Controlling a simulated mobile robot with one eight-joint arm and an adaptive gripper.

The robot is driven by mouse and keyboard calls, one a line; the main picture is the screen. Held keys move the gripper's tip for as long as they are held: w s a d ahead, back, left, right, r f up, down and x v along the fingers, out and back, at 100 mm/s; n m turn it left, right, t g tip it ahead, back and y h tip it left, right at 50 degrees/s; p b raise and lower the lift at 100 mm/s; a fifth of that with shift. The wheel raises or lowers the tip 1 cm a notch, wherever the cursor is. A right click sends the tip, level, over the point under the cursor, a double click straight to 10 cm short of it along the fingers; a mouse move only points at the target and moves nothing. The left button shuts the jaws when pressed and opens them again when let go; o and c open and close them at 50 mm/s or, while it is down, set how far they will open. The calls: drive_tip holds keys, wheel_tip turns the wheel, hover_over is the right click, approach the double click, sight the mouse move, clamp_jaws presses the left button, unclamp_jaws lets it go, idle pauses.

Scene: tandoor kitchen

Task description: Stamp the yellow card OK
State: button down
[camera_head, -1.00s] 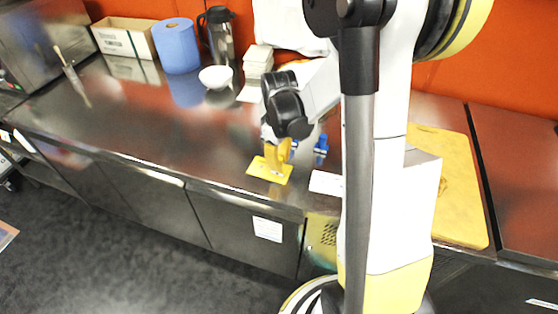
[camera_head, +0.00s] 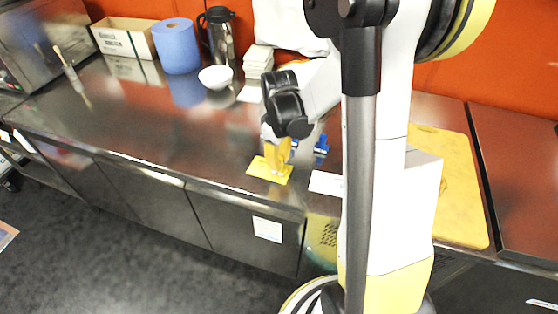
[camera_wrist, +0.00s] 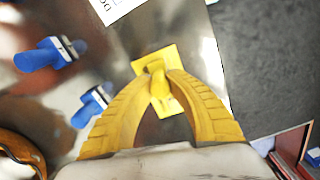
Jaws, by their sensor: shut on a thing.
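The yellow card (camera_head: 257,168) lies flat on the steel counter near its front edge. In the wrist view the card (camera_wrist: 172,54) shows beyond and between my fingertips. My gripper (camera_head: 277,152) is right above the card, pointing down. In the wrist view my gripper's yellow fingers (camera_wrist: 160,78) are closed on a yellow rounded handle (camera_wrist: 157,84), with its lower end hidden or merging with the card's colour. I cannot tell whether it presses on the card. Two blue stamps (camera_wrist: 38,60) (camera_wrist: 87,110) lie to the left in the wrist view; one (camera_head: 321,147) shows clearly in the head view.
A white printed card (camera_head: 325,183) lies right of the yellow card. A white bowl (camera_head: 216,77), blue paper roll (camera_head: 176,47), flask (camera_head: 219,38) and carton (camera_head: 124,38) stand at the back. A yellow board (camera_head: 455,200) is at the right. The counter's left middle is clear.

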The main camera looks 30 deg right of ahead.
drive_tip(key=shift+r+p, duration=2.4)
drive_tip(key=shift+r, duration=1.1)
drive_tip(key=shift+d, duration=0.1)
